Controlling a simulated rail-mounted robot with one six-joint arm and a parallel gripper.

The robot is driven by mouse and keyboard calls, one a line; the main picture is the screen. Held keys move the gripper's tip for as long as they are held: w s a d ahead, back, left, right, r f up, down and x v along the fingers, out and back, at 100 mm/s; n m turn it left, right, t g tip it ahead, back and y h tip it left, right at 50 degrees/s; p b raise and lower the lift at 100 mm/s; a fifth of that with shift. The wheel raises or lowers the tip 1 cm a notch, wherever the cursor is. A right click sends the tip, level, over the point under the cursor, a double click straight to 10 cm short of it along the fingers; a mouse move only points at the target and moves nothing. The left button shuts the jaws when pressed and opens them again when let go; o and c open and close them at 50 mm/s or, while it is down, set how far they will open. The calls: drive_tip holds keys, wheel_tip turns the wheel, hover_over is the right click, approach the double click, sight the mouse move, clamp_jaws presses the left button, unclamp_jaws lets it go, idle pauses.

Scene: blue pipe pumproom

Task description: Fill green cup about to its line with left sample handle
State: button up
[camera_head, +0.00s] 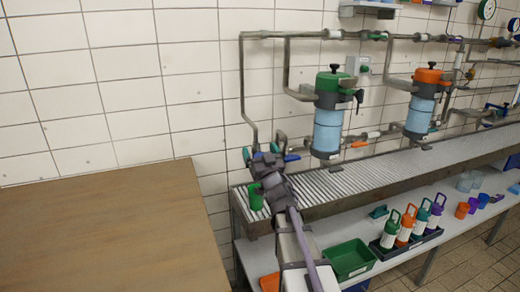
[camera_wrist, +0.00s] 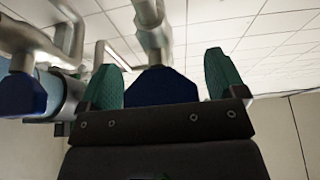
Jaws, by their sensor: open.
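The green cup (camera_head: 256,197) stands on the slatted bench at its left end, just below and left of my gripper. Its inside and line cannot be made out. My gripper (camera_head: 261,154) is open at the left tap outlet by the wall. In the wrist view, its two green finger pads (camera_wrist: 165,80) are spread, with a blue handle (camera_wrist: 160,88) showing between them; I cannot tell whether they touch it. A second blue handle (camera_wrist: 22,95) shows at the left there. In the head view, a blue handle (camera_head: 292,157) shows just right of my gripper.
The slatted bench (camera_head: 345,180) runs right under the pipes. Filter housings with a green top (camera_head: 328,115) and an orange top (camera_head: 424,100) hang above it. A lower shelf holds a green crate (camera_head: 349,260), bottles and cups. A brown tabletop (camera_head: 110,235) fills the left.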

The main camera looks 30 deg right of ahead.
drive_tip(key=c, duration=0.9)
drive_tip(key=shift+n+y, duration=0.4)
drive_tip(key=shift+n, duration=0.3)
drive_tip(key=n+y, duration=0.1)
drive_tip(key=n, duration=0.1)
drive_tip(key=n+y, duration=0.1)
drive_tip(key=n, duration=0.2)
drive_tip(key=shift+a+y, duration=0.15)
drive_tip(key=shift+y, duration=0.25)
drive_tip(key=shift+a+f+n+g+y+p, duration=0.1)
drive_tip(key=shift+n+g+y+p, duration=0.4)
drive_tip(key=shift+n, duration=0.75)
drive_tip(key=shift+n+g+y+p, duration=0.25)
drive_tip(key=shift+n+y, duration=0.35)
drive_tip(key=shift+n, duration=0.65)
